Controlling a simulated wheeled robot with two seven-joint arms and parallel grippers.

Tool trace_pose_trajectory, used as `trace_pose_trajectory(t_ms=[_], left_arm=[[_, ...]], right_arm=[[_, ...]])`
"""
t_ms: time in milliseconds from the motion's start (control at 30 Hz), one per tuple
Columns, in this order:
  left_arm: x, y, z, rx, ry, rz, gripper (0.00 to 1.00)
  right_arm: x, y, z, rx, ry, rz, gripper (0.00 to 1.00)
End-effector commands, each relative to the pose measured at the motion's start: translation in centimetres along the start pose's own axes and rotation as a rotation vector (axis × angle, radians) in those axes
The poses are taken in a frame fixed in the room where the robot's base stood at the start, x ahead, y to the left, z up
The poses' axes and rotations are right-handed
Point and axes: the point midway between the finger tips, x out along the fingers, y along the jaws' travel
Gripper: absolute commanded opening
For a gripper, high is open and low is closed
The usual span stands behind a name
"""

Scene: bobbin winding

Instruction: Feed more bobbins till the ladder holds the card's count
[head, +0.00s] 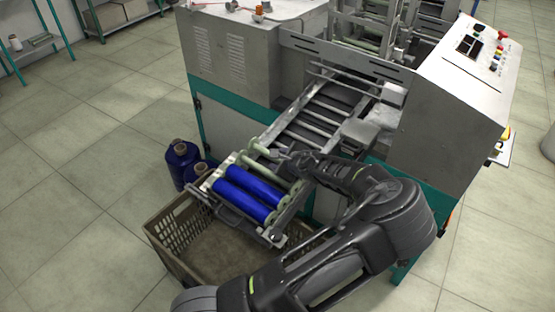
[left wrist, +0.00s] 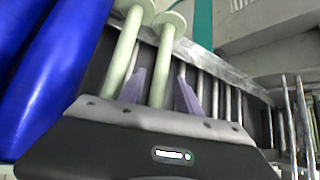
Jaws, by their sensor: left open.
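The sloping ladder (head: 318,112) runs down from the machine's front. Two blue wound bobbins (head: 241,197) lie side by side across its low end; they show large at the left in the left wrist view (left wrist: 50,75). Just above them lie pale green bare bobbins (head: 262,152) with round flanges. My left gripper (head: 284,156) is at these pale bobbins. In the left wrist view its lavender fingers (left wrist: 160,88) stand apart, with one pale bobbin (left wrist: 162,65) between them and another (left wrist: 124,50) left of the left finger. My right gripper is out of view. I cannot read any card.
A brown crate (head: 172,258) stands on the floor under the ladder's low end. Blue spools (head: 181,160) stand beside the machine (head: 225,60). A control panel (head: 480,45) is at the right.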

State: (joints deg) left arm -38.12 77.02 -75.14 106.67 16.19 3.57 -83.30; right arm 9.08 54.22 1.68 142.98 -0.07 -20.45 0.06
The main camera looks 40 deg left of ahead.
Motion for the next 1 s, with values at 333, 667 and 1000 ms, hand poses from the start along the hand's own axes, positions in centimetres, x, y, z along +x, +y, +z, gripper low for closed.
trace_pose_trajectory(t_ms=[333, 667, 1000], left_arm=[[-5.3, -0.1, 0.1, 0.000, 0.001, 0.000, 0.41], [-5.7, -0.1, 0.1, -0.001, 0.000, 0.001, 0.41], [-5.6, -0.1, 0.1, -0.001, 0.000, 0.001, 0.41]], right_arm=[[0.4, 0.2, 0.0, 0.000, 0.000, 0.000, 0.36], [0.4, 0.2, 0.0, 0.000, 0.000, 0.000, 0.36], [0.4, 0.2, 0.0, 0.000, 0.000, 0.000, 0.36]])
